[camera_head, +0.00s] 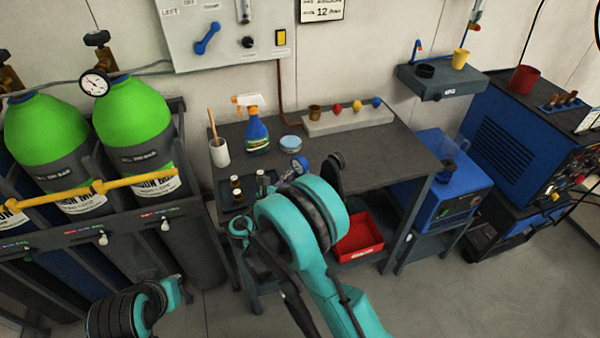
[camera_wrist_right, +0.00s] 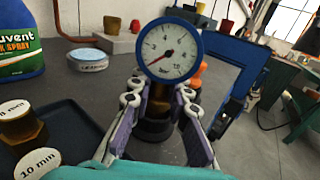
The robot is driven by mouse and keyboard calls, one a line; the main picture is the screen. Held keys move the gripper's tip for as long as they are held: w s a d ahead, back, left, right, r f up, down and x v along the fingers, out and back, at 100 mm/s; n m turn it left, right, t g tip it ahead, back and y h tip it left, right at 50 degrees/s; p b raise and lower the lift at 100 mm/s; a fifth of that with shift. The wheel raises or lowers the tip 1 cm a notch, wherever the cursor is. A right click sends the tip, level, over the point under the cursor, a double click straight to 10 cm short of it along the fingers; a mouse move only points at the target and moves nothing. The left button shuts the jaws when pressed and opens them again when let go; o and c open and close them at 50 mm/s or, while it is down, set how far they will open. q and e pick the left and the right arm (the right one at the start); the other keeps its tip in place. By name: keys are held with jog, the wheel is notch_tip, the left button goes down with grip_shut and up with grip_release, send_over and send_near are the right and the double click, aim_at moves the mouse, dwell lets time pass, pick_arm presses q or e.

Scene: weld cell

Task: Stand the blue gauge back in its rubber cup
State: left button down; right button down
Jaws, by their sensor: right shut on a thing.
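The blue gauge (camera_wrist_right: 168,50), a round white dial with a blue rim and a brass stem, stands between the fingers of my right gripper (camera_wrist_right: 160,97), which is shut on it. In the head view the gauge (camera_head: 299,166) shows just above my teal wrist, over the workbench; that wrist hides most of the gripper there. A dark round shape lies under the stem in the wrist view; I cannot tell whether it is the rubber cup. A low black ring (camera_head: 425,71) sits on the wall shelf. Only part of my left arm shows at lower left, without its fingers.
A grey block with coloured knobs (camera_head: 350,118) is at the back. Green gas cylinders (camera_head: 132,112) stand left.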

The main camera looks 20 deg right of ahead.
jog(key=shift+f, duration=0.25)
jog(key=c, duration=1.7)
grip_release()
jog(key=shift+f+v, duration=0.15)
jog(key=shift+v, duration=0.45)
jog(key=shift+f+v, duration=0.15)
jog(key=shift+v, duration=1.5)
jog(key=v, duration=0.3)
jog(key=shift+a+r, duration=0.25)
jog(key=shift+r, duration=0.05)
jog(key=shift+s+a+f, duration=0.15)
jog(key=shift+s, duration=0.1)
jog(key=shift+v, duration=1.35)
